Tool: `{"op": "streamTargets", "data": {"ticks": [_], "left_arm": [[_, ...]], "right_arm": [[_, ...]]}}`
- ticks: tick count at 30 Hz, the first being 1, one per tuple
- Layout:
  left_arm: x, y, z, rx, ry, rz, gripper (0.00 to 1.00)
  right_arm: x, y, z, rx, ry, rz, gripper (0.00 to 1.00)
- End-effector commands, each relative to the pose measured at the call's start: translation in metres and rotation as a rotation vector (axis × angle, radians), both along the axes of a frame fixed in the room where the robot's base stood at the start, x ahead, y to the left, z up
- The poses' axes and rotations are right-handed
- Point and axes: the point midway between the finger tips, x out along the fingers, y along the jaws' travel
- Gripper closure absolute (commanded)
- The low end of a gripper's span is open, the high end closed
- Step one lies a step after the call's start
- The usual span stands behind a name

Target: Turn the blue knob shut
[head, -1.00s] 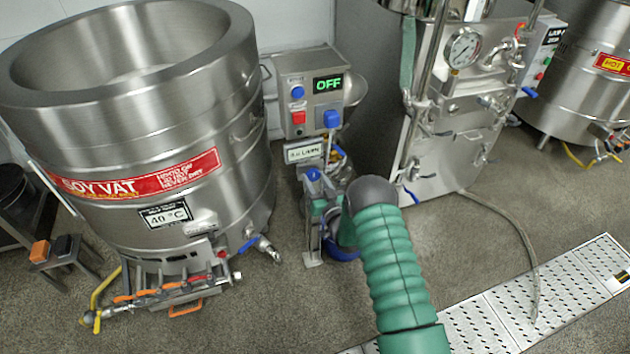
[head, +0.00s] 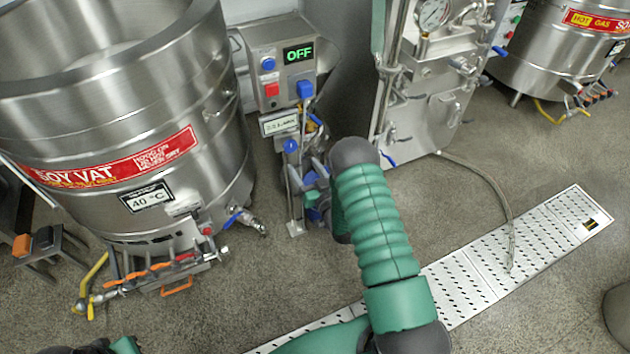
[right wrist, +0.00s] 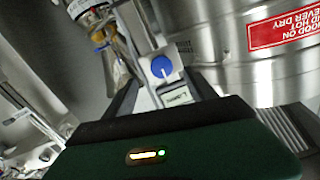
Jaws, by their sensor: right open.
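A small blue knob (head: 290,146) tops a slim metal post beside the soy vat, below the control box. In the right wrist view a round blue knob (right wrist: 162,66) with a pale line across it sits on a light grey fitting. It looks like the same knob. My right gripper (head: 312,182) is beside the post, partly hidden by my green arm. In its wrist view the open right gripper (right wrist: 163,84) has its fingers on either side of the knob's fitting. I cannot tell whether they touch it. My left gripper's jaws do not show.
The control box (head: 280,68) reads OFF and carries blue and red controls. The soy vat (head: 115,130) stands left, with valve pipes low in front. A steel machine (head: 425,90) stands right. A hose (head: 490,185) crosses the floor to a perforated drain cover (head: 475,290).

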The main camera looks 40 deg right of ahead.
Motion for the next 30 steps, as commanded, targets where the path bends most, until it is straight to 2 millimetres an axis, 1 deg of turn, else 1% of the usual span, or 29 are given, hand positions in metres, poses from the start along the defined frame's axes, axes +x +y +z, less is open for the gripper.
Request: {"op": "streamTargets", "data": {"ticks": [1, 3, 6, 9, 12, 26, 28, 30], "left_arm": [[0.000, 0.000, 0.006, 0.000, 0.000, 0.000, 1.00], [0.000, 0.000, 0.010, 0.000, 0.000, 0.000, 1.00], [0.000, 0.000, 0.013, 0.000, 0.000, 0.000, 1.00], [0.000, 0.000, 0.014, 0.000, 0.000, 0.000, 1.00], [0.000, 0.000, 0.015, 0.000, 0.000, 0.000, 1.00], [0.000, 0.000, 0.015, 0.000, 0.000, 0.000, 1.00], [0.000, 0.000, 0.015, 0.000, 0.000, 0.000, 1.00], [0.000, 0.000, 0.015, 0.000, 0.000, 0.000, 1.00]], "right_arm": [[-0.016, 0.002, 0.001, 0.003, 0.006, -0.001, 0.35], [-0.035, 0.006, 0.002, 0.004, 0.004, -0.001, 0.35], [-0.059, 0.011, 0.000, 0.003, 0.005, -0.001, 0.35], [-0.075, 0.013, -0.001, 0.003, 0.003, 0.000, 0.35], [-0.083, 0.015, -0.001, 0.002, 0.001, -0.001, 0.35], [-0.084, 0.015, -0.001, 0.001, 0.001, 0.000, 0.35], [-0.079, 0.017, 0.001, -0.003, 0.018, 0.004, 0.35], [-0.065, 0.021, 0.006, -0.012, 0.077, 0.014, 0.35]]}}
